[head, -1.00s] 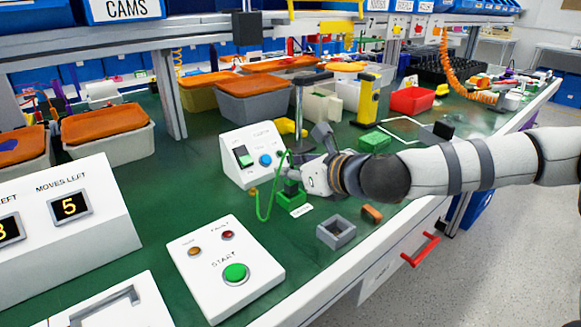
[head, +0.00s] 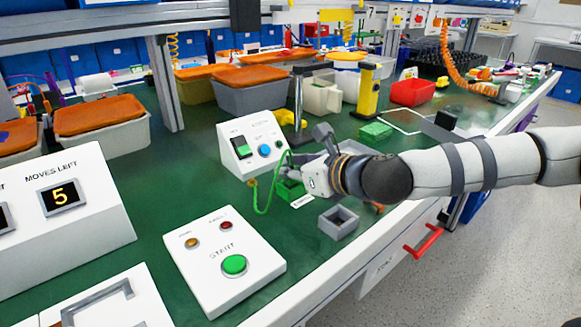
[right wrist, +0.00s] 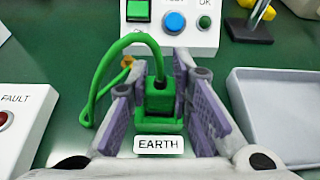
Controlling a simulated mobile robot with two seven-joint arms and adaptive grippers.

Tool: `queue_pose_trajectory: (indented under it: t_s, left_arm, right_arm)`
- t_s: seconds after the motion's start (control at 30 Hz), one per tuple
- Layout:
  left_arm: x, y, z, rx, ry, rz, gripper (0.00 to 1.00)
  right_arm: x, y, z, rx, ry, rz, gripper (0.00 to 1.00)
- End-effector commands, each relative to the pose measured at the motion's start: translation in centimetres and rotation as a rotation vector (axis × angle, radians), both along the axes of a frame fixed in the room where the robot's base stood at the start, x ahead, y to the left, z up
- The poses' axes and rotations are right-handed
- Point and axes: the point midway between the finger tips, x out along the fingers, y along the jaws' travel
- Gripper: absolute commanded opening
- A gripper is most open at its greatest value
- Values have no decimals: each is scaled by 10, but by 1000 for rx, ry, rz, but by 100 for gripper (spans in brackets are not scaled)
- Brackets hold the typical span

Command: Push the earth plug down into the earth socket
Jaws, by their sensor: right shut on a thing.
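The green earth plug (right wrist: 160,97) stands upright between the purple finger pads of my right gripper (right wrist: 163,104) in the right wrist view. A green cable (right wrist: 96,84) loops from its top to the left. The green earth socket (right wrist: 171,126) lies directly below it, behind the white EARTH label (right wrist: 158,144). Plug and socket look lined up; I cannot tell how deep the plug sits. In the head view my right gripper (head: 296,171) is at the socket (head: 288,190) and mostly hides the plug. My left gripper is not in view.
A white switch box (head: 252,146) with a green rocker and blue knob stands just behind. The START panel (head: 228,262) is in front left. A grey open box (head: 338,222) sits close to the right of the socket. The green bench between them is clear.

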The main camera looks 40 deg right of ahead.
Motion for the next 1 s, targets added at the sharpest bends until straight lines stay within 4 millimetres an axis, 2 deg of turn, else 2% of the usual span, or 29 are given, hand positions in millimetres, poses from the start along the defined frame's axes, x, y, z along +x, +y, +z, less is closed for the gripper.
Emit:
queue_pose_trajectory:
  t_s: [0.03, 0.13, 0.47, 0.7, 0.8, 1.0]
  left_arm:
    - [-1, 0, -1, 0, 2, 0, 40]
    - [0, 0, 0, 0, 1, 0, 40]
    - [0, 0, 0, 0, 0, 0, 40]
    - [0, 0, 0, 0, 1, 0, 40]
    - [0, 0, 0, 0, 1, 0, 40]
    - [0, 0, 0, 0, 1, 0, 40]
  right_arm:
    - [0, 0, -2, 0, 1, 0, 22]
    - [0, 0, 0, 0, 0, 0, 44]
    - [-5, -1, 1, 3, 0, -3, 44]
    - [-49, -4, 20, 7, -3, -4, 44]
    - [-62, -5, 26, 5, -3, -3, 44]
    - [-70, -5, 28, 0, 0, -1, 44]
